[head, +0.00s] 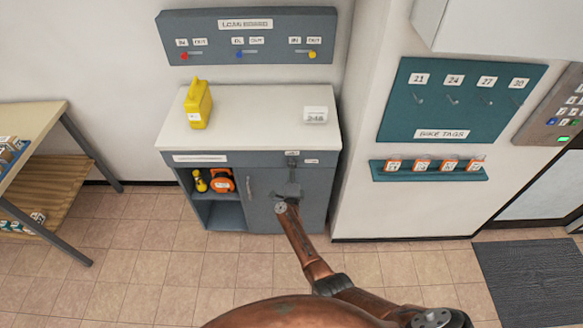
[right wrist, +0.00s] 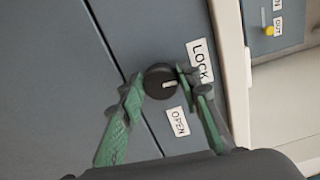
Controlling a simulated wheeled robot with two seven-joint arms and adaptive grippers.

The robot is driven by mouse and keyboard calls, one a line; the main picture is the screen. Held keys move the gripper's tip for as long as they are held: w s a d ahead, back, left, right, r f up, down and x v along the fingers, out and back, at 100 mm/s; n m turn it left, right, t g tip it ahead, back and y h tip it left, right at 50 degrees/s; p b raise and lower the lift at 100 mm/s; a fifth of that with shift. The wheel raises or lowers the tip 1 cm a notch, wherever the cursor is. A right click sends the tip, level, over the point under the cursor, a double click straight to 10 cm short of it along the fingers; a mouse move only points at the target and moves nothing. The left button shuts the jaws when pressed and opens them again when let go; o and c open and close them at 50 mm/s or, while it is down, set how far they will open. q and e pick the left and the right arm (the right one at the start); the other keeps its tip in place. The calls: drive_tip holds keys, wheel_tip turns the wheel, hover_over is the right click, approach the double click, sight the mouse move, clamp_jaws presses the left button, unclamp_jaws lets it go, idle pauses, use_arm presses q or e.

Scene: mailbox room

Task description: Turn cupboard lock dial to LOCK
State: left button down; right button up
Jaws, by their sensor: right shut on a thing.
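The lock dial (right wrist: 160,80) is a round black knob with a white mark on the cupboard (right wrist: 60,70). In the right wrist view its mark points right and slightly down, between the LOCK label (right wrist: 201,60) at upper right and the OPEN label (right wrist: 178,121) below. My right gripper (right wrist: 161,77) is shut on the dial, with a green-padded finger at either side. In the head view my right gripper (head: 289,190) is at the front of the grey cupboard (head: 258,198), just below the small labels. My left gripper is out of view.
A yellow jug (head: 198,104) and a white sign (head: 315,115) stand on the cupboard's white top (head: 255,128). An open shelf at its left holds an orange reel (head: 222,181). A wooden rack (head: 25,145) stands at far left. The tiled floor in front is clear.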

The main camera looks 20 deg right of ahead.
drive_tip(key=shift+a+f+n, duration=0.1)
drive_tip(key=shift+f+n, duration=0.05)
drive_tip(key=shift+n, duration=0.35)
